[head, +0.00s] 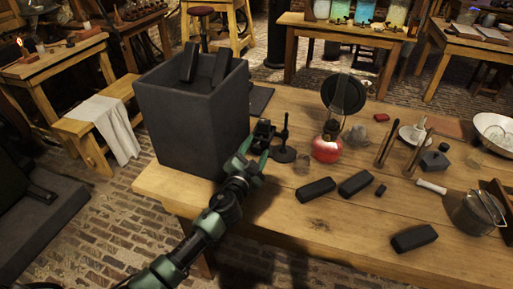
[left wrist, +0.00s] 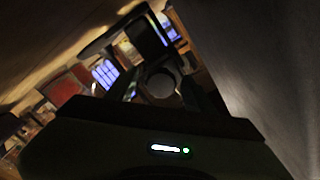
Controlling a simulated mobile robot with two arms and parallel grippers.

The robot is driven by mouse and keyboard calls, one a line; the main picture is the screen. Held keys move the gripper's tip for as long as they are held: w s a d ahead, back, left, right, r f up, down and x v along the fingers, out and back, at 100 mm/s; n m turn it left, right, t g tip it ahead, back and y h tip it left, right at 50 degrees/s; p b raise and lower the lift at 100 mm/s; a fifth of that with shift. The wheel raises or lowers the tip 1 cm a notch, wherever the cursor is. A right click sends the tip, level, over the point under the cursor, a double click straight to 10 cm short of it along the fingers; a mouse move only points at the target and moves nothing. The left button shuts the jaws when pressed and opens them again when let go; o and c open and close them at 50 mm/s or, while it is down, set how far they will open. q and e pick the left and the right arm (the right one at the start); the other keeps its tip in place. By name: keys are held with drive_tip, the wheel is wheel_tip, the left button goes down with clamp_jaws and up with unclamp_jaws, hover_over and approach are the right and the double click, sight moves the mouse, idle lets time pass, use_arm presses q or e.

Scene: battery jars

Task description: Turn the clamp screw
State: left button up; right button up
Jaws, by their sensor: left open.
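My left gripper (head: 253,154) reaches over the table's left part, close to the right side of a tall dark grey open box (head: 180,125). Its jaws are open. A small black fixture (head: 263,130) sits just beyond the fingertips; it may be the clamp, but the screw is too small to make out. In the dark left wrist view, a round ring-like dark part (left wrist: 160,82) shows between the finger shapes; I cannot tell whether it is the screw or whether anything touches it. My right gripper is not in view.
Dark blocks lean in the box. Several black blocks lie on the wooden table (head: 300,225). The table's front edge is mostly clear.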

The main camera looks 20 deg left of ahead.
use_arm(q)
drive_tip(key=shift+w, duration=0.2)
clamp_jaws()
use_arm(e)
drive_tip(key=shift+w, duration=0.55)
